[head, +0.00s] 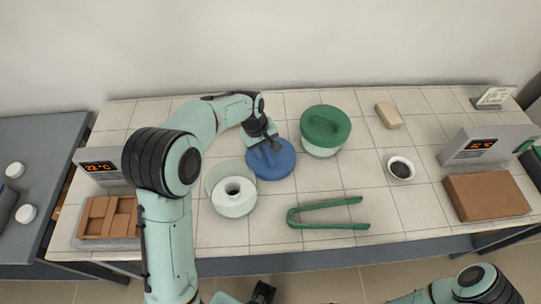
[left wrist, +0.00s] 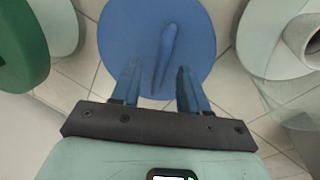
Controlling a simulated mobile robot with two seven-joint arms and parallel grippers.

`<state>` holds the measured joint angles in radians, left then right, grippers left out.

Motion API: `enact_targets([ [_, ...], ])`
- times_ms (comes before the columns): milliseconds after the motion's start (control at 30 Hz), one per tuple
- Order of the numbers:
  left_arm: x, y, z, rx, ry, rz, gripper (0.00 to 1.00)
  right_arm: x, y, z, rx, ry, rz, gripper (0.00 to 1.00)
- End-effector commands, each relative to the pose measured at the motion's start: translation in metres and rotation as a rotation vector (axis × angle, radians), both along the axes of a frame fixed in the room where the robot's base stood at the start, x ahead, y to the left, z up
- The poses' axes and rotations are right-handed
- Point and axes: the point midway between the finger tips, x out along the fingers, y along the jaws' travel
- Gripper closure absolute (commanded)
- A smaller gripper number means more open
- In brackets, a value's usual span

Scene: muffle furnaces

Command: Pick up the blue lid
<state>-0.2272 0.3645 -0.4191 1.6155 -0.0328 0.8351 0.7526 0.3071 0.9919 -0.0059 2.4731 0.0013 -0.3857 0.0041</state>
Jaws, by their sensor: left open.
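The blue lid (head: 272,161) is a round disc with a raised ridge handle, lying on the tiled table in the middle of the head view. It also shows at the top of the left wrist view (left wrist: 198,32). My left gripper (head: 268,143) is over the lid's far edge. In the left wrist view the open fingers (left wrist: 157,80) reach over the lid's rim, one on each side of the ridge handle, with nothing held. Whether the fingers touch the lid cannot be told. At the bottom of the head view, a dark gripper part (head: 262,293) shows, its jaw state unclear.
A container with a green lid (head: 326,126) stands close right of the blue lid. A white jar with a round opening (head: 233,197) stands close on its left. Green tongs (head: 328,214), a small bowl (head: 400,169) and a tan block (head: 388,115) lie to the right.

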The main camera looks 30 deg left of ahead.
Motion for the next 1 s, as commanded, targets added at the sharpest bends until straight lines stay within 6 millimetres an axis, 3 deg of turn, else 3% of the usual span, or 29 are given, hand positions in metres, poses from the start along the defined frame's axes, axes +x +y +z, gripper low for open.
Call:
enact_targets([
  [100, 0.0, 0.0, 0.0, 0.0, 0.0, 0.0, 0.56, 0.0, 0.0, 0.0, 0.0, 0.0, 0.0, 0.21],
  [133, 0.0, 0.0, 0.0, 0.0, 0.0, 0.0, 0.62, 0.0, 0.0, 0.0, 0.0, 0.0, 0.0, 0.21],
  [233, 0.0, 0.0, 0.001, 0.0, 0.0, 0.0, 0.95, 0.0, 0.0, 0.0, 0.0, 0.0, 0.0, 0.21],
  [267, 0.0, 0.0, 0.001, 0.0, 0.0, 0.0, 1.0, 0.0, 0.0, 0.0, 0.0, 0.0, 0.0, 0.21],
  [667, 0.001, 0.0, 0.005, -0.001, -0.003, 0.0, 1.0, 0.0, 0.0, 0.001, 0.0, 0.0, 0.0, 0.21],
  [833, 0.001, 0.0, 0.031, -0.001, -0.007, 0.001, 1.0, 0.002, 0.0, 0.005, 0.0, -0.002, 0.0, 0.21],
  [1000, 0.002, 0.0, 0.079, -0.001, -0.009, 0.0, 1.0, 0.006, 0.0, 0.013, 0.0, -0.007, 0.0, 0.21],
])
